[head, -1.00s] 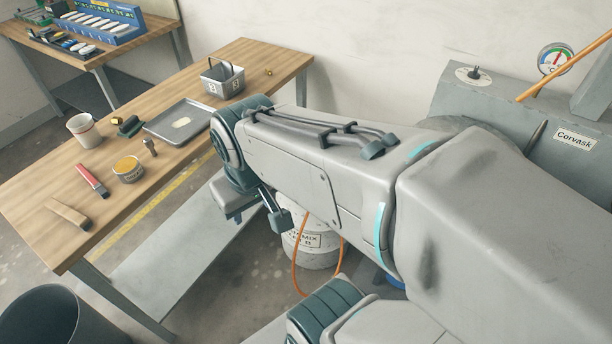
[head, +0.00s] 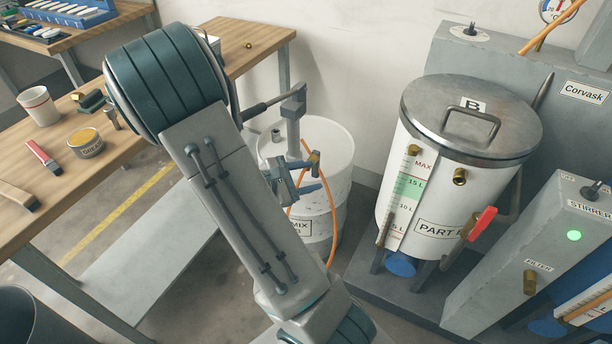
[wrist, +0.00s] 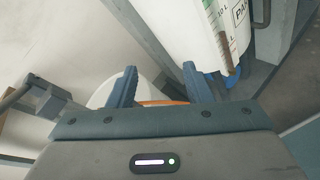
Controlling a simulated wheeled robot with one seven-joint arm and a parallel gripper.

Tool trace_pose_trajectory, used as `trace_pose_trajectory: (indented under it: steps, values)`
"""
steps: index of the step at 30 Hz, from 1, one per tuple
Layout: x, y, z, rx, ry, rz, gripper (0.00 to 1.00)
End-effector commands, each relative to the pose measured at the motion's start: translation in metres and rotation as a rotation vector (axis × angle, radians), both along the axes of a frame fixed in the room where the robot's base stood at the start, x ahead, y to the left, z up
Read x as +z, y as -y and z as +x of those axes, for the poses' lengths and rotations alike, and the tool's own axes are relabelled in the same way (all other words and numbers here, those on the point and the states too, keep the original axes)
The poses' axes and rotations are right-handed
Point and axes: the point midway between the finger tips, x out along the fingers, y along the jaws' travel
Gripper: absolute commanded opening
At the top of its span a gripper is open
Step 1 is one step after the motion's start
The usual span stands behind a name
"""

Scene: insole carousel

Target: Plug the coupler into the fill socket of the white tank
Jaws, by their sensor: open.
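The white tank (head: 440,195) stands at the right in the head view, with a metal lid, a level scale and a red-handled valve. Two brass fittings, one at its upper left (head: 413,150) and one on its front (head: 460,177), show on its wall; I cannot tell which is the fill socket. A brass piece, seemingly the coupler (head: 314,158), is at the orange hose by the white drum. My gripper (head: 303,187) is in front of the drum, below that piece. In the wrist view my gripper (wrist: 160,70) is open, with orange hose (wrist: 165,102) behind the fingers and no coupler clearly visible between them.
The white drum (head: 335,165) carries a grey pump post (head: 293,125). A grey stirrer cabinet (head: 530,245) stands right of the tank. The wooden bench (head: 50,190) at left holds a cup, a grease tin (head: 86,143) and a brush. Open floor lies between bench and drum.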

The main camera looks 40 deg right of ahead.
Motion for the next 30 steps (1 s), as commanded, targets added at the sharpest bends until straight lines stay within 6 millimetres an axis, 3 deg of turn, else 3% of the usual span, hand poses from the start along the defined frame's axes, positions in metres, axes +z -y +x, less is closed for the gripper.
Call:
trace_pose_trajectory:
  steps: [1,12,18,30]
  values:
    - [-0.025,0.005,0.009,0.058,-0.06,-0.053,0.45]
    - [-0.118,0.017,0.076,0.485,-0.376,-0.323,0.45]
    - [-0.135,0.015,0.089,0.575,-0.434,-0.364,0.45]
    - [-0.136,0.016,0.09,0.581,-0.438,-0.366,0.45]
